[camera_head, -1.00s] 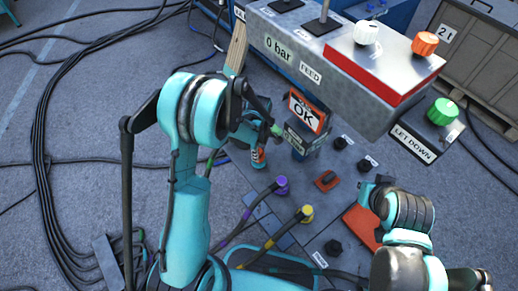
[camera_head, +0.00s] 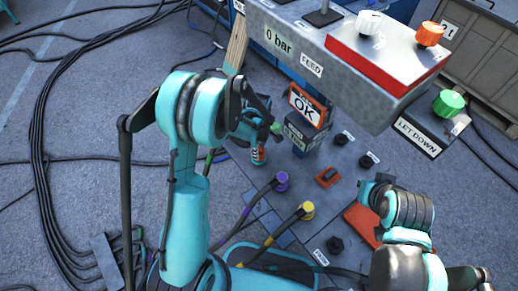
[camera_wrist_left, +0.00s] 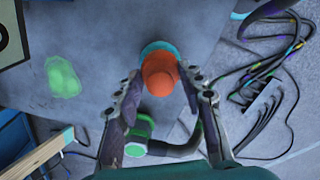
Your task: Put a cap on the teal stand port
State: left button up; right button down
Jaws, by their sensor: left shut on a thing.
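In the left wrist view an orange cap (camera_wrist_left: 158,77) sits between the fingers of my left gripper (camera_wrist_left: 160,88), which is shut on it. A teal ring (camera_wrist_left: 158,48), apparently the teal stand port, shows just behind the cap, lined up with it. I cannot tell whether cap and port are fully seated. In the head view my left gripper (camera_head: 262,137) is low beside the stand, above a small orange and teal piece (camera_head: 258,156). My right arm's end (camera_head: 374,192) is at the right; its fingers are not clear.
A grey console with an OK sign (camera_head: 304,107) stands right of my left gripper. Purple (camera_head: 281,181) and yellow (camera_head: 306,210) hose plugs are on the base plate. A green-ringed fitting (camera_wrist_left: 140,136) with a hose lies below the fingers. Cables lie on the floor at left.

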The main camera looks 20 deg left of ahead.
pick_arm(q)
jog(key=shift+f, duration=0.25)
jog(key=o, duration=1.2)
jog(key=shift+r, duration=0.1)
notch_tip(320, 180, up, 12)
jog(key=shift+f, duration=0.1)
